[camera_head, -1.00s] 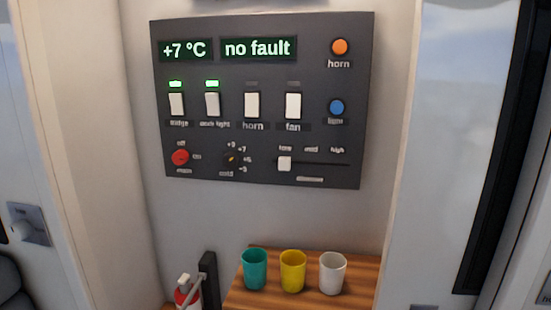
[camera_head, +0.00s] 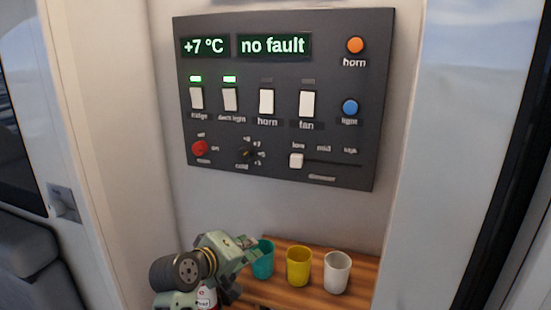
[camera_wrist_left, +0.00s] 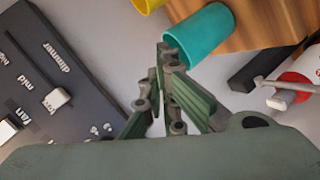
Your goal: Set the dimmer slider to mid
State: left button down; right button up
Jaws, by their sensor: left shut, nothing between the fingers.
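The dimmer slider (camera_head: 296,160) is a white knob at the left end of its dark horizontal slot, below the word low on the grey control panel (camera_head: 283,185). Mid and high are marked to its right. In the left wrist view the white knob (camera_wrist_left: 56,98) shows at the left, apart from my fingers. My left gripper (camera_head: 252,243) is low in front of the wall, below the panel and by the teal cup. Its green fingers (camera_wrist_left: 162,50) are closed together and empty in the wrist view. My right gripper is not in view.
A teal cup (camera_head: 263,262), a yellow cup (camera_head: 299,266) and a white cup (camera_head: 337,272) stand on a wooden shelf (camera_head: 367,290) under the panel. A red and white bottle (camera_head: 207,297) is partly hidden by my left arm. The space before the panel is clear.

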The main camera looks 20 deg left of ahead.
pick_arm(q)
jog(key=w+r+n+t+h, duration=0.1)
jog(key=w+r+n+t, duration=0.15)
jog(key=r, duration=0.65)
jog(key=w+r+n+t+h, duration=0.1)
jog(key=w+r+n+t, duration=0.15)
jog(key=r, duration=0.65)
jog(key=p, duration=0.3)
send_near(280, 154)
jog(key=shift+m+g, duration=0.3)
jog(key=x, duration=0.5)
jog(key=shift+r, duration=0.35)
jog(key=shift+w+d+f+p, duration=0.1)
jog(key=shift+w+p, duration=0.2)
jog(key=shift+w, duration=0.2)
